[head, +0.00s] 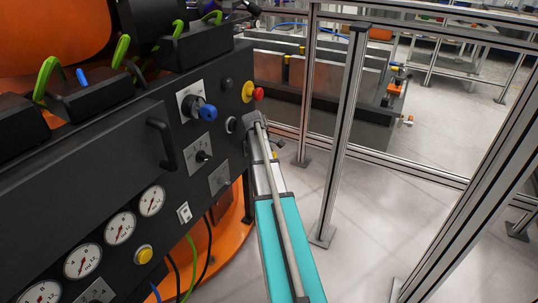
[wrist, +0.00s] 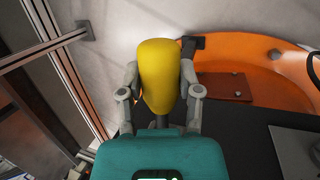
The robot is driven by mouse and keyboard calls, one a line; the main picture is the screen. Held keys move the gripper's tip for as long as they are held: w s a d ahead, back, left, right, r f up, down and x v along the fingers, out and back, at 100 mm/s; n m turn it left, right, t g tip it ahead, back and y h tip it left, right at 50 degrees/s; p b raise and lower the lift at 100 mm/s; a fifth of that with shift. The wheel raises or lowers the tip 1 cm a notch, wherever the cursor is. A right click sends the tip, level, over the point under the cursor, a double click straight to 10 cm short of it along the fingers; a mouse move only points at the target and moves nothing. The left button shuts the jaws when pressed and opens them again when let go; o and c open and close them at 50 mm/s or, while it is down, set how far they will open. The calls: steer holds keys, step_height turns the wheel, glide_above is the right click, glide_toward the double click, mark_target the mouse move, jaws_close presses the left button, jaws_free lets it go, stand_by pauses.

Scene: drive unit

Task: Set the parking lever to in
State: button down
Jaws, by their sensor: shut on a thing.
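The parking lever shows in the wrist view as a rounded yellow handle (wrist: 159,70) on a dark stem. My gripper (wrist: 158,78) has one grey finger on each side of the handle and is shut on it. The lever's base and its position marks are hidden, so I cannot tell its setting. In the head view my teal and grey arm reaches up to the right end of the black control panel (head: 100,150). The handle there is mostly hidden behind my arm.
Near my arm, the panel carries a red button (head: 258,94), a blue knob (head: 207,112), a black selector (head: 203,156) and a grab handle (head: 162,143). Several round gauges (head: 120,228) sit lower left. A metal frame post (head: 341,130) stands right of my arm. Open floor (head: 370,215) lies beyond.

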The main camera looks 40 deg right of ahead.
steer(key=shift+w+a, duration=0.1)
steer(key=shift+w, duration=0.05)
steer(key=shift+c, duration=1.3)
jaws_free()
